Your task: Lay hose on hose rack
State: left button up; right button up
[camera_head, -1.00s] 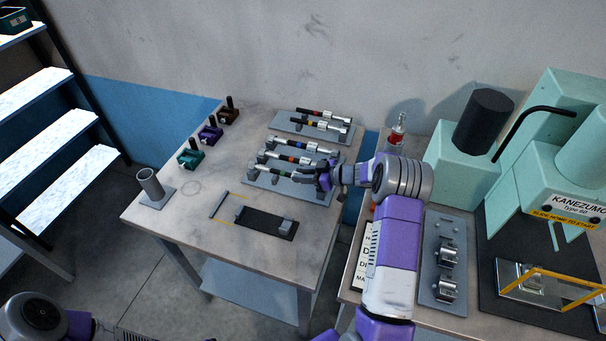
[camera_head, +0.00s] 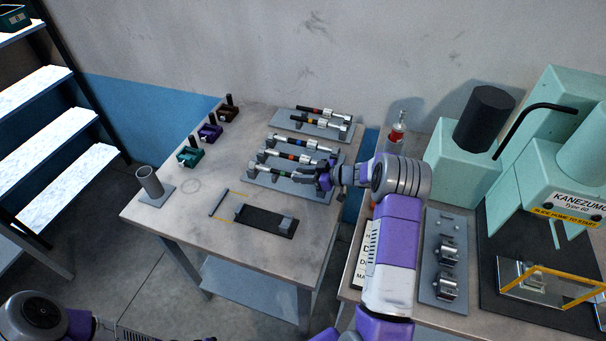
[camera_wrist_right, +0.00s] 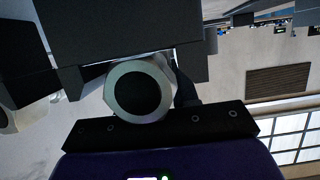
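The far grey rack (camera_head: 278,125) carries two dark hoses with silver ends, one with a red band (camera_head: 310,110) and one with a yellow band (camera_head: 320,124). The near grey rack (camera_head: 258,181) has several hoses over it. The front one, with a green band (camera_head: 270,172), reaches to my right gripper (camera_head: 323,178). In the right wrist view, a round silver hose end (camera_wrist_right: 139,91) with a dark centre sits between the dark fingers, which look closed around it. The fingers hide part of that end. My left gripper is not visible, only part of its arm.
A grey cup on a plate (camera_head: 150,182), three small coloured clamps along the left edge, and a black fixture (camera_head: 262,221) stand on this table. The right table holds a grey plate with metal clips (camera_head: 443,265) and a green machine (camera_head: 565,190). A gap separates the tables.

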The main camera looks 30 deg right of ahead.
jog(key=o, duration=0.5)
jog(key=shift+v, duration=3.8)
